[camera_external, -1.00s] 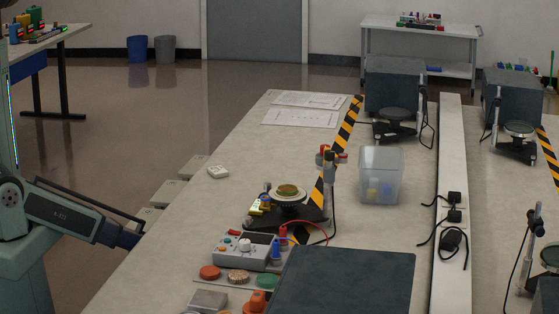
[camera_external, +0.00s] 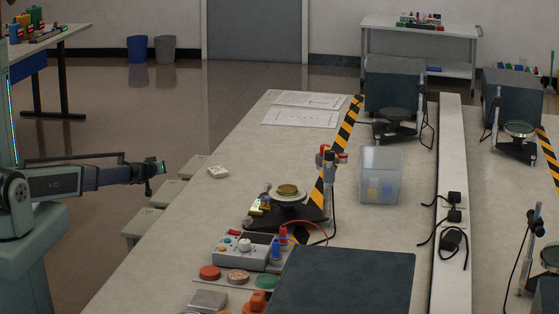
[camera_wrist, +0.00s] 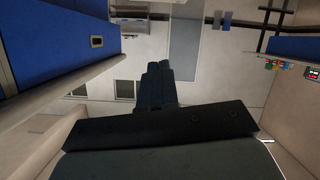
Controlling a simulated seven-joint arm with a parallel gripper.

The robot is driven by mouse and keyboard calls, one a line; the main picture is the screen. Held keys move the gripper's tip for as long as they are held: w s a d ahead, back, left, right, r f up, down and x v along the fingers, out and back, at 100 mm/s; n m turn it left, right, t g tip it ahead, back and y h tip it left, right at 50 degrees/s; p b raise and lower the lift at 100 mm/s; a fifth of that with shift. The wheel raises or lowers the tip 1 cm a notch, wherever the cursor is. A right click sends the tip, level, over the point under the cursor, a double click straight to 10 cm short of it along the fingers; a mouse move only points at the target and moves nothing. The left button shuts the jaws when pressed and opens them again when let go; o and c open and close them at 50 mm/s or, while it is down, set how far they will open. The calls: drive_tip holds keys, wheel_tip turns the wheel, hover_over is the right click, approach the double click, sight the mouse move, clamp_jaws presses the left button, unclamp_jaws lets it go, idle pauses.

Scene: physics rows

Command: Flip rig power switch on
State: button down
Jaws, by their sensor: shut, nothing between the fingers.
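A grey control box (camera_external: 243,250) with a dark display, knobs and red and blue terminals stands on the near part of the long bench. Behind it is a test rig (camera_external: 288,208) with a black base, a round plate and an upright post. I cannot make out which part is the power switch. My gripper (camera_external: 160,167) is left of the bench, level and well apart from the rig and box. In the wrist view its dark fingers (camera_wrist: 157,82) are together and empty. The rig does not show clearly in the wrist view.
A small white block (camera_external: 217,172) lies near the bench's left edge. Red, brown and green round buttons (camera_external: 238,277) sit in front of the box. A dark slab (camera_external: 345,282) and a clear bin (camera_external: 380,175) stand to the right.

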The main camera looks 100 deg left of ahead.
drive_tip(key=s+a+r+m+y, duration=0.15)
drive_tip(key=a+r, duration=0.25)
drive_tip(key=r, duration=0.4)
drive_tip(key=s+a+r+m+y, duration=0.1)
drive_tip(key=a+r+m, duration=0.15)
drive_tip(key=r, duration=0.55)
drive_tip(key=w+d+r+n+g+h, duration=0.1)
drive_tip(key=w+d+r+n+g, duration=0.3)
drive_tip(key=w, duration=0.7)
drive_tip(key=w+d+r+n+t+h, duration=0.15)
drive_tip(key=w+d+r, duration=0.4)
drive_tip(key=w, duration=0.65)
drive_tip(key=w+d+r+t+h, duration=0.1)
drive_tip(key=w+d+h, duration=0.3)
drive_tip(key=w+d, duration=0.95)
drive_tip(key=w+d+r+h, duration=0.1)
drive_tip(key=w+d+h, duration=0.2)
drive_tip(key=w+d, duration=1.05)
drive_tip(key=w+d+r+m+h, duration=0.2)
drive_tip(key=d+h, duration=0.1)
drive_tip(key=d, duration=1.7)
drive_tip(key=w+d+r+m+h, duration=0.2)
drive_tip(key=d+r+h, duration=0.1)
drive_tip(key=d, duration=1.7)
drive_tip(key=shift+h, duration=0.7)
